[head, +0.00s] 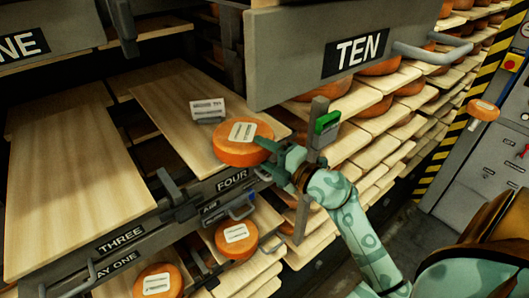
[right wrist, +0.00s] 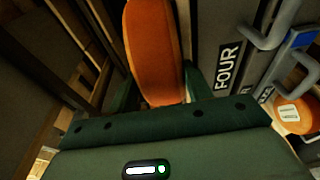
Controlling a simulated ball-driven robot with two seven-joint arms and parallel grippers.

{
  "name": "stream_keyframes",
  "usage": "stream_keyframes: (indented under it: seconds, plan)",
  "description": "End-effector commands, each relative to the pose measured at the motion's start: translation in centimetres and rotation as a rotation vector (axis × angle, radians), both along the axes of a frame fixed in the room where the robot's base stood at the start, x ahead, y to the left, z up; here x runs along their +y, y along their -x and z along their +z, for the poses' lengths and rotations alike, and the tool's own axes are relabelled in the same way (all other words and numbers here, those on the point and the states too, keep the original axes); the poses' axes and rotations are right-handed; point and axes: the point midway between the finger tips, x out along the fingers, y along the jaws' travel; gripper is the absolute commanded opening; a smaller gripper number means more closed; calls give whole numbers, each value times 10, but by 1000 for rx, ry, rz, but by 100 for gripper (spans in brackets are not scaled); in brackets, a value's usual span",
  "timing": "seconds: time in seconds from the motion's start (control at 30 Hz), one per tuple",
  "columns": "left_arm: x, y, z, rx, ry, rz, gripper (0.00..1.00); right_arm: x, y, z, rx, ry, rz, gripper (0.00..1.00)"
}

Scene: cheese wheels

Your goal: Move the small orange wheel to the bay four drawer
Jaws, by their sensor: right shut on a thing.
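The small orange wheel (head: 232,155) with a white label is at the front right corner of the bay four drawer. My right gripper (head: 270,160) is shut on its near right side. In the right wrist view the wheel (right wrist: 155,45) stands between the two fingers. The bay four drawer (head: 170,105) is pulled out, with a pale wooden board and a FOUR label on its front. I cannot tell whether the wheel touches the board. My left gripper is not in view.
A white card (head: 208,108) stands on the four board, beside the wheel. The drawer marked THREE (head: 70,180) is open and bare at left. Other orange wheels (head: 237,238) lie on lower boards. Much of board four is clear.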

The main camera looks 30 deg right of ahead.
Motion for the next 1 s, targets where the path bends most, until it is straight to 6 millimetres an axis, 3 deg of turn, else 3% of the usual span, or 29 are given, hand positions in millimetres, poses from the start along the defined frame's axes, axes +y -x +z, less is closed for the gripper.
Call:
stream_keyframes:
  seconds: [0.6,0.63,0.7,1.0]
  plan:
    - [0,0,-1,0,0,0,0,0,0,-2,-7,0,-1,0]
    - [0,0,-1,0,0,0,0,0,0,-2,-7,0,-1,55]
    - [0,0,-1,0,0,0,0,0,0,-2,-6,0,-1,75]
    - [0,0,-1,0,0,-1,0,0,1,-7,4,0,1,75]
